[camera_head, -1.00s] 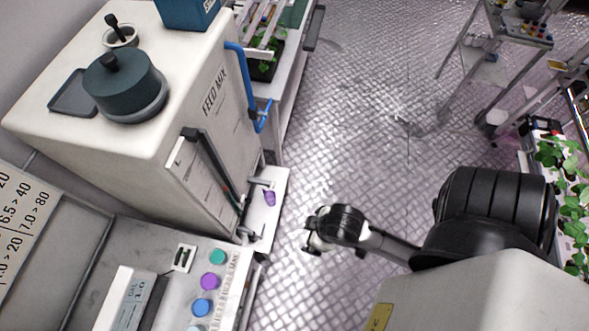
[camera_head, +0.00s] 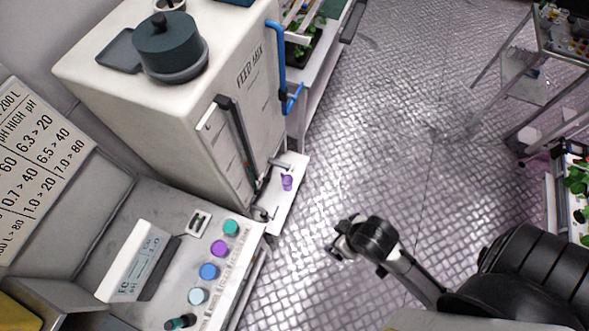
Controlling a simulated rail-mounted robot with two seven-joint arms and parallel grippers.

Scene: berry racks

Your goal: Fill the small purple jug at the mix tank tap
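The small purple jug (camera_head: 287,183) stands on a white ledge (camera_head: 288,209) at the foot of the mix tank (camera_head: 226,120), a pale cabinet marked FEED MIX. A small grey tap seems to stick out just above the jug; it is too small to tell whether the jug is right under it or whether anything flows. My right gripper (camera_head: 340,250) is over the floor, to the right of and nearer than the jug, clearly apart from it. Its fingers are too small and dark to read. My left gripper is out of view.
A bench (camera_head: 180,235) with several coloured round caps and a display box (camera_head: 139,262) stands in front of the tank. A blue pipe (camera_head: 281,55) runs down the tank's side. The metal floor (camera_head: 390,130) is clear; a trolley (camera_head: 540,70) stands at the far right.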

